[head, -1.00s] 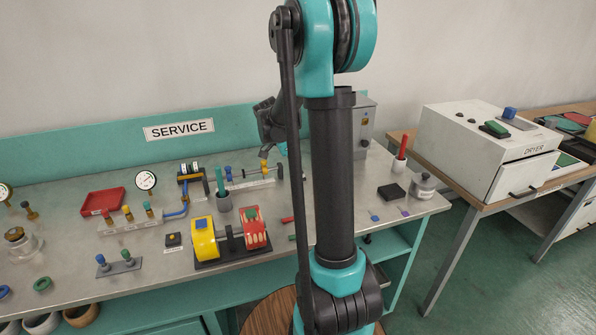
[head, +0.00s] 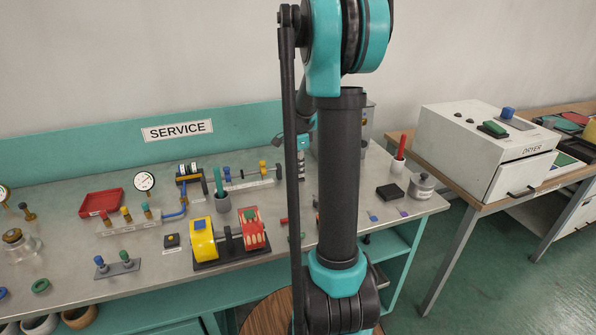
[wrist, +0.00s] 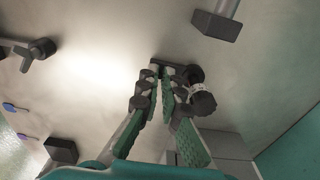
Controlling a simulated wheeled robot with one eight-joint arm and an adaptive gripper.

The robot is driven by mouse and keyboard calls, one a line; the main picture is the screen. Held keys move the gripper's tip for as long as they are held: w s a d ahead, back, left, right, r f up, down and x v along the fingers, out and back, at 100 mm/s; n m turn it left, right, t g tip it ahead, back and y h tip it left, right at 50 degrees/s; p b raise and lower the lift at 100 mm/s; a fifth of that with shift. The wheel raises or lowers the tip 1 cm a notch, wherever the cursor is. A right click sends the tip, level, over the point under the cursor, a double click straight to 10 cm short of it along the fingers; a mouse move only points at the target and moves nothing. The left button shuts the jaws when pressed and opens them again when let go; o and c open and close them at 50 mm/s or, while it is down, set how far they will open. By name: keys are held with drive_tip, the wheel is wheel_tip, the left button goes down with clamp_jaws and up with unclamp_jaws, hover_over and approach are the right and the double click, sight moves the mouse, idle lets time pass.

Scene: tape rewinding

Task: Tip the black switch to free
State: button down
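My gripper (wrist: 168,75) shows in the wrist view with its two green-lined fingers drawn together at the tips; I see nothing held between them. A dark knobbed fitting (wrist: 203,103) with a pale ring lies beside the right fingertip; I cannot tell whether they touch. In the head view my gripper is mostly hidden behind my arm, above the back of the bench. I cannot tell for certain which dark part is the black switch.
The steel bench (head: 150,275) carries a red tray (head: 101,203), a round gauge (head: 144,182), a grey cup with a green stick (head: 221,203) and a black box (head: 390,192). A white dryer (head: 470,155) stands on the right table.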

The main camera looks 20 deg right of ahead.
drive_tip(key=shift+d+y, duration=0.25)
drive_tip(key=shift+y, duration=0.5)
drive_tip(key=shift+d+y, duration=0.25)
drive_tip(key=shift+y, duration=0.5)
drive_tip(key=c, duration=2)
unclamp_jaws()
drive_tip(key=v, duration=1.2)
drive_tip(key=shift+d, duration=0.2)
